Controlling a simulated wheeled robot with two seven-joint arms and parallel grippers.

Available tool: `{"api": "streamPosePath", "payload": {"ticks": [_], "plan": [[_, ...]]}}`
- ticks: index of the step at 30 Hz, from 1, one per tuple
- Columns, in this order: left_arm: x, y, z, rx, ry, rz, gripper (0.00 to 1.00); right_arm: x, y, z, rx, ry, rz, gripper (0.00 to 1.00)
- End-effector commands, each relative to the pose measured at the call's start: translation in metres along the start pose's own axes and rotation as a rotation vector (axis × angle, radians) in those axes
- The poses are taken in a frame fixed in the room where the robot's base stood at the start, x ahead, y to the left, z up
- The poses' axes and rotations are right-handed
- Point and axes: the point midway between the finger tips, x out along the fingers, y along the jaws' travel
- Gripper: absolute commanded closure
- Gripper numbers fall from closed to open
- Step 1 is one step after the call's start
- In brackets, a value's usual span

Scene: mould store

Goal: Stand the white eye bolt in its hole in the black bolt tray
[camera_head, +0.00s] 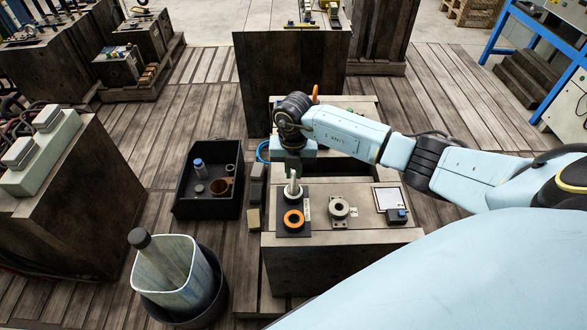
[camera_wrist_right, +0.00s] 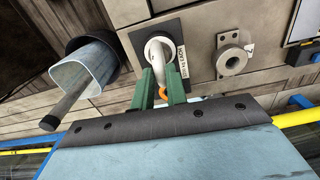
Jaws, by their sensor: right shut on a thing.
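The white eye bolt (camera_head: 292,190) is at my right gripper (camera_head: 293,172), over the far part of the black bolt tray (camera_head: 283,231). It looks roughly upright in the head view. In the wrist view the white eye bolt (camera_wrist_right: 156,52) runs up from between the green fingers of my right gripper (camera_wrist_right: 161,84), which are shut on it. An orange ring (camera_head: 293,219) sits on the near part of the tray. The hole under the bolt is hidden, and I cannot tell whether the bolt's lower end touches the tray. My left gripper is out of view.
On the bench (camera_head: 340,249), a grey flanged collar (camera_head: 339,208) stands right of the tray, then a white panel (camera_head: 389,198) with a dark block. On the left are a black crate (camera_head: 208,209) and a bin (camera_head: 179,272).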

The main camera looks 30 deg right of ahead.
Motion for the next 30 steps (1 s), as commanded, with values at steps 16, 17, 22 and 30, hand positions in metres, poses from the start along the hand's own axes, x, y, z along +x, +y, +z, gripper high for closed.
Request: {"api": "streamPosePath", "payload": {"ticks": [16, 17, 22, 30], "plan": [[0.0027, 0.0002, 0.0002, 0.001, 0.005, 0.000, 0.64, 0.0044, 0.0004, 0.0007, 0.000, -0.002, 0.002, 0.81], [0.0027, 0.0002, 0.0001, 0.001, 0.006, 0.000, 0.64, 0.0044, 0.0003, 0.0007, 0.001, -0.002, 0.002, 0.77], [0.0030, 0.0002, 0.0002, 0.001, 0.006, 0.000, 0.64, 0.0051, 0.0001, 0.0005, 0.000, -0.001, 0.001, 0.60], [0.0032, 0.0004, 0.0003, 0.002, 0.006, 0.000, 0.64, 0.0065, -0.0004, -0.0003, 0.000, 0.001, -0.001, 0.60]]}}
